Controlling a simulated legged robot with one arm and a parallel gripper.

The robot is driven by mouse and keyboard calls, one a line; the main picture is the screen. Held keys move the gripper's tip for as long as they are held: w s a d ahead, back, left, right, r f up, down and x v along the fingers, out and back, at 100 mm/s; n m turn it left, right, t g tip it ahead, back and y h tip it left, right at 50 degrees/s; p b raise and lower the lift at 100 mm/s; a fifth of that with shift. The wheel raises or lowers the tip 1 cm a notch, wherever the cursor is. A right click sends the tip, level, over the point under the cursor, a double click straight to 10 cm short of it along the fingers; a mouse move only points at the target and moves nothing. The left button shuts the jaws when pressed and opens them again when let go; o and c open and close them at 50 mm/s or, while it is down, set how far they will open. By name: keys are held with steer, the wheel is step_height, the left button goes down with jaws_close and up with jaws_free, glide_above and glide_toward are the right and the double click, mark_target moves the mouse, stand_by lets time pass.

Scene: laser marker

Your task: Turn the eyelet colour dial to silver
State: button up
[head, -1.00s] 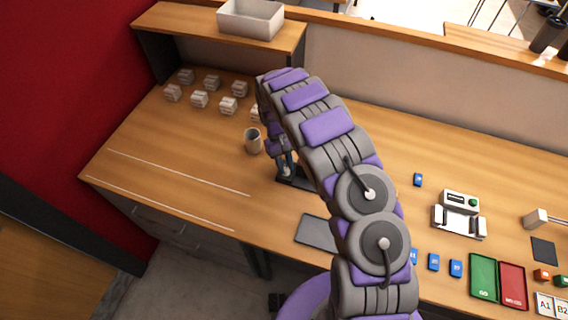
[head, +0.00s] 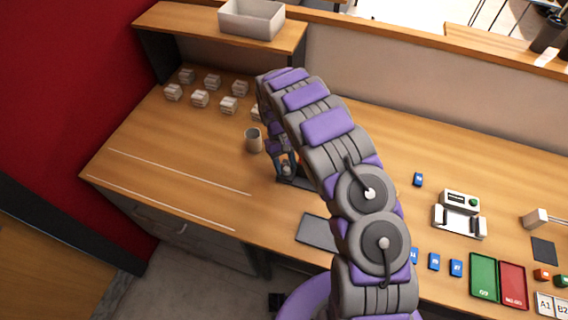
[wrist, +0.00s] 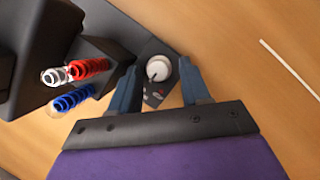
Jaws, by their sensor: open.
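The dial (wrist: 158,69) is a round pale knob on a small dark panel (wrist: 150,49) in the wrist view. A dark pointer line on it runs toward the lower part of the picture. Small coloured marks, one of them red, show below the knob; they are too small to read. My gripper (wrist: 160,82) is open, with one blue finger on each side of the knob; contact cannot be told. In the head view my gripper (head: 286,169) is at the dark device, and my arm hides most of it.
A grey cup (head: 252,141) stands close left of my gripper. Several white stacks (head: 199,98) sit at the back left. A dark grey plate (head: 316,231) lies in front. The wooden counter (head: 160,150) is clear to the left, apart from white lines.

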steer(key=shift+d, duration=0.1)
steer(key=n+h, duration=0.1)
steer(key=n, duration=0.3)
steer(key=shift+t, duration=0.4)
steer(key=n, duration=0.1)
steer(key=n+t+h, duration=0.1)
steer(key=n, duration=0.1)
steer(key=n+p, duration=0.1)
steer(key=shift+s+a+r+n+t, duration=0.1)
steer(key=shift+s+a+n+t, duration=0.05)
steer(key=shift+a+n+t, duration=0.15)
steer(key=a+p+v, duration=0.1)
steer(key=v, duration=1.6)
steer(key=s+d+r+m+b, duration=0.2)
steer(key=d+r+m, duration=0.1)
steer(key=d, duration=0.3)
steer(key=s+d+r+m+b, duration=0.2)
steer(key=s+d+r, duration=0.15)
steer(key=d, duration=0.35)
steer(key=s+d+r+m+b, duration=0.2)
steer(key=s+d, duration=0.4)
steer(key=s, duration=0.3)
steer(key=shift+s+r+m+b, duration=0.15)
steer(key=shift+r+m+b, duration=0.1)
steer(key=shift+m+b, duration=0.75)
